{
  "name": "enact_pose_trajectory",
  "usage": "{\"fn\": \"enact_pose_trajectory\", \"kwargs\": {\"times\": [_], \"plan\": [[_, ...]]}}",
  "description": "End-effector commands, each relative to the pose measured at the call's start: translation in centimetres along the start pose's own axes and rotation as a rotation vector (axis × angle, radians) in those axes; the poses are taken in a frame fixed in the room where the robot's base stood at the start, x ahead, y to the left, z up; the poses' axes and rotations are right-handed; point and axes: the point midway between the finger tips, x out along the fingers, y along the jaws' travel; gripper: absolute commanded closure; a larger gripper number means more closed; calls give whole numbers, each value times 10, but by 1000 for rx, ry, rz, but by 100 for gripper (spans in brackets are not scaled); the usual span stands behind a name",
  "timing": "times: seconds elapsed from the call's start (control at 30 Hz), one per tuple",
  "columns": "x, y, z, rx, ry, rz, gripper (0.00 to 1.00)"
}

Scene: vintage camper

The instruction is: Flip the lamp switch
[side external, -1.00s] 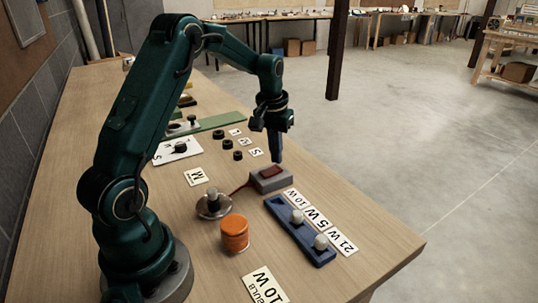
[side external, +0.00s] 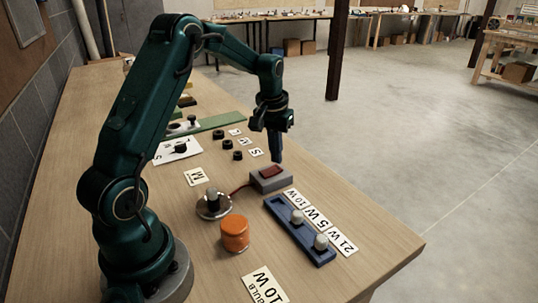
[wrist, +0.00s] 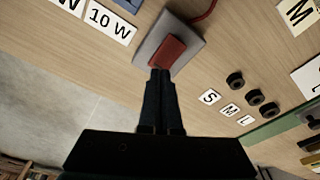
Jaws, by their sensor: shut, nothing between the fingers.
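The lamp switch is a red rocker (side external: 271,171) on a grey box (side external: 270,185) on the wooden table. In the wrist view the red rocker (wrist: 166,52) lies just beyond my fingertips, on its grey box (wrist: 187,57). My gripper (side external: 277,160) points down at the far edge of the box, fingers together and empty; it also shows in the wrist view (wrist: 160,72). I cannot tell whether the tips touch the box. A red cord runs from the box to a round metal lamp base (side external: 213,207) with a pale bulb (side external: 212,193) upright in it.
An orange cylinder (side external: 235,233) stands near the lamp base. A blue tray (side external: 305,241) with two bulbs lies at the right, beside wattage cards (side external: 321,222). Several black rings (side external: 227,144) and letter cards lie behind.

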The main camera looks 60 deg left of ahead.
Motion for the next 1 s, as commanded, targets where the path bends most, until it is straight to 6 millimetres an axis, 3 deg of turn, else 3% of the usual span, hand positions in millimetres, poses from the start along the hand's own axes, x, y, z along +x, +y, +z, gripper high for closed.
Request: {"fn": "enact_pose_trajectory", "kwargs": {"times": [1.0], "plan": [[8, 0, 1, 0, -1, 0, 100]]}}
